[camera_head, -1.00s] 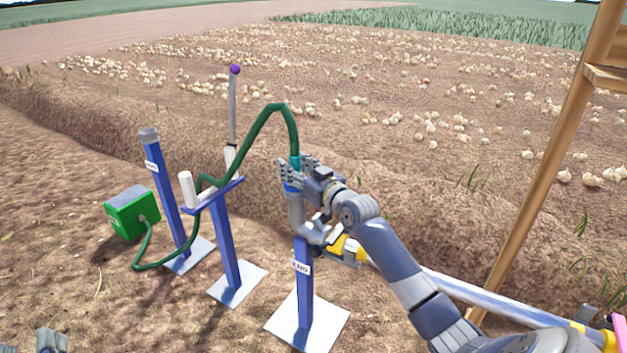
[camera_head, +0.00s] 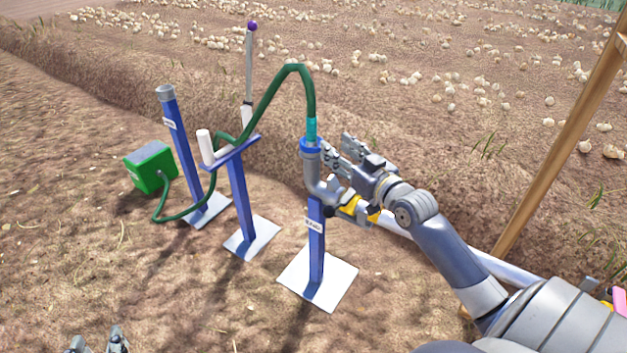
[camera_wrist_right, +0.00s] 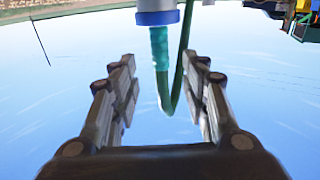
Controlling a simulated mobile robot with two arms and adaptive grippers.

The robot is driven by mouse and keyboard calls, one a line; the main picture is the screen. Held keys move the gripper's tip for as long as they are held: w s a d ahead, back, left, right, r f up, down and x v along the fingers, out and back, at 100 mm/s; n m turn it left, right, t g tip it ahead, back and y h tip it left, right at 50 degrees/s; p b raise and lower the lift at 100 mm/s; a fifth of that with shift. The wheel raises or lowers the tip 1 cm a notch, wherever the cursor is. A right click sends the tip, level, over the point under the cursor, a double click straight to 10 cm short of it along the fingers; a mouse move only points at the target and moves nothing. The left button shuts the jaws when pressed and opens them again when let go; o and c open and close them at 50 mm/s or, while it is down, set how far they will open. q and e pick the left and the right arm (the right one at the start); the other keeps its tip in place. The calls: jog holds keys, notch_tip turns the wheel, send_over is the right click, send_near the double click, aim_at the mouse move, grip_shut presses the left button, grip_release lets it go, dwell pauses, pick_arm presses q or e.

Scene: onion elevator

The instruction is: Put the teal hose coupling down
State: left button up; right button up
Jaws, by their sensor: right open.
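The teal hose coupling (camera_head: 311,130) stands upright at the blue collar (camera_head: 310,145) of the grey elbow pipe (camera_head: 312,172), with the green hose (camera_head: 265,103) arching from its top. My right gripper (camera_head: 340,150) is open, just right of the collar and apart from the coupling. In the right wrist view, the coupling (camera_wrist_right: 159,48) shows upside down against the blue collar (camera_wrist_right: 157,17), between the open fingers (camera_wrist_right: 163,92) but beyond their tips. My left gripper (camera_head: 97,343) shows only its spread, empty fingertips at the bottom left edge.
The hose runs past a blue stand with a white peg (camera_head: 205,146) to a green box (camera_head: 150,167). Another blue post (camera_head: 182,145) stands behind. A yellow fitting (camera_head: 355,208) and long pale pipe lie under my right arm. A wooden beam (camera_head: 560,140) rises at right.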

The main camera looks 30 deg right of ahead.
jog(key=s+a+f+n+g+y, duration=0.1)
jog(key=s+a+f+g+y, duration=0.15)
jog(key=a+f, duration=0.55)
jog(key=s+a, duration=0.6)
jog(key=a, duration=0.4)
jog(key=s+a+n+g, duration=0.1)
jog(key=s+a, duration=0.4)
jog(key=a, duration=0.5)
jog(key=shift+s+r+n, duration=0.25)
jog(key=shift+s+n, duration=0.05)
jog(key=shift+s, duration=0.05)
jog(key=shift+y, duration=0.25)
